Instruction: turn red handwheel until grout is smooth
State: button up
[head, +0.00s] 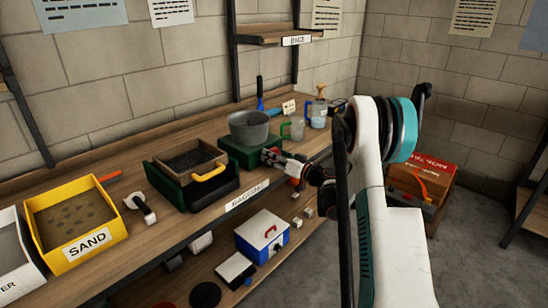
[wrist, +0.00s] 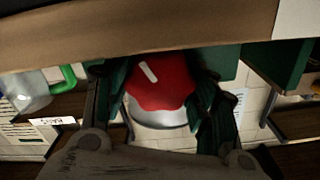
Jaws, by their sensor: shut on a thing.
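The red handwheel (wrist: 160,85) fills the middle of the wrist view. It has a scalloped rim and a white mark pointing to the upper left. My gripper (wrist: 166,90) is shut on it, with one dark finger on each side. In the head view my gripper (head: 274,158) is at the front of a green base (head: 236,153), and the handwheel is mostly hidden by the fingers. A grey pot (head: 249,128) stands upright on the base. I cannot make out the grout or its surface inside the pot.
Clear jugs (head: 293,129) stand close right of the pot. A white-blue box (head: 262,237) is on the lower shelf.

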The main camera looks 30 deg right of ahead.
dwell(0.4)
jog(key=o, duration=1.1)
jog(key=shift+c, duration=0.2)
jog(key=v, duration=1.2)
